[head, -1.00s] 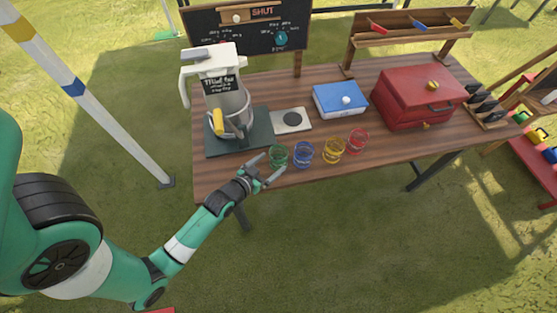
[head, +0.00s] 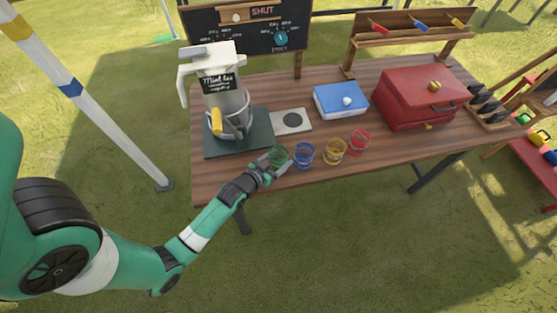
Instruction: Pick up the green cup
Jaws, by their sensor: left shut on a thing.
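The green cup (head: 279,155) is a clear green tumbler near the front edge of the wooden table. It is the leftmost in a row of cups. My left gripper (head: 274,164) reaches in from the lower left and is shut on the green cup, with its fingers around the cup's sides. The cup looks upright and at about table height; I cannot tell if it is lifted. My right gripper is not in view.
Blue (head: 304,155), yellow (head: 333,150) and red (head: 359,141) cups stand to the right. A drink dispenser (head: 222,95) on a dark mat stands behind left. A blue box (head: 340,101) and a red case (head: 425,100) sit further back on the table (head: 330,187).

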